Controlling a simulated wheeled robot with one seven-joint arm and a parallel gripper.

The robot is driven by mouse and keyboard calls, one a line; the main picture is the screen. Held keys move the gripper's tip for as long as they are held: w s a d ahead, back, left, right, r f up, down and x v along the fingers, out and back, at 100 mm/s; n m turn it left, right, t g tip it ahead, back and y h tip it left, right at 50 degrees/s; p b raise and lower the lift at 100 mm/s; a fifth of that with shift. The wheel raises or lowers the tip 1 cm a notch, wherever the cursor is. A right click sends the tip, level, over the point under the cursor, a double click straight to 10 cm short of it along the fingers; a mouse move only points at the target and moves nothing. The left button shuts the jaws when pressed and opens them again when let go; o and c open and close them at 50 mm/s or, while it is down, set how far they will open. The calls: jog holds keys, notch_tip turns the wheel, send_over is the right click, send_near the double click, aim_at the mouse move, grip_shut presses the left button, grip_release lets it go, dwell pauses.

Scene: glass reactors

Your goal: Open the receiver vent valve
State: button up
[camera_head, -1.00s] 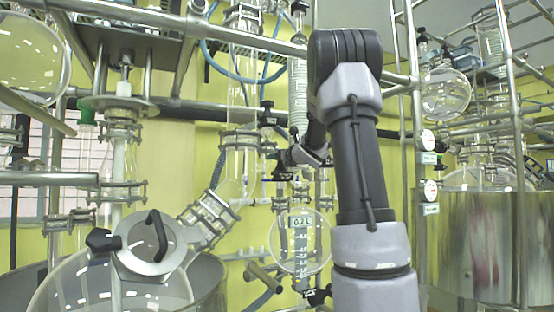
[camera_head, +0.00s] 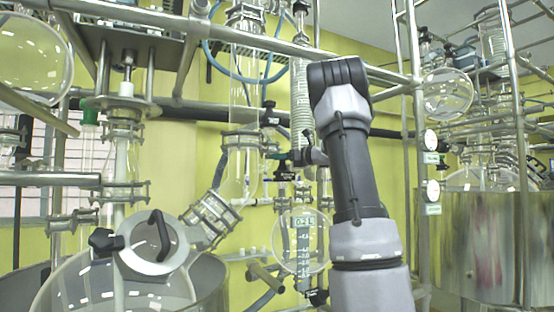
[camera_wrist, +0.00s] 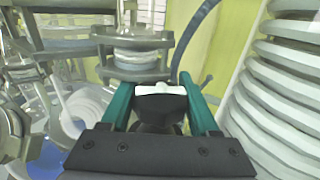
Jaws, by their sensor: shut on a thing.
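The receiver vent valve shows in the wrist view as a black knob (camera_wrist: 158,108) with a white bar across its top. My gripper (camera_wrist: 159,92) has its two green fingers on either side of this knob and is shut on it. The valve's stem and lower body are hidden behind the knob and the gripper. In the head view my gripper (camera_head: 284,157) is small, beside the glass column and above the round receiver flask (camera_head: 318,246) with its 0.2 L scale. My arm hides part of that area.
A coiled glass condenser (camera_head: 302,100) stands close by; white ribbed glass (camera_wrist: 285,85) fills the right of the wrist view. Metal rails (camera_head: 230,36) cross above. A large glass reactor (camera_head: 75,290) stands front left and a steel vessel (camera_head: 470,240) at right.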

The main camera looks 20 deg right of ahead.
jog(key=shift+n+y, duration=0.3)
jog(key=shift+y, duration=0.1)
jog(key=o, duration=1.1)
jog(key=shift+s, duration=0.1)
jog(key=shift+c, duration=0.2)
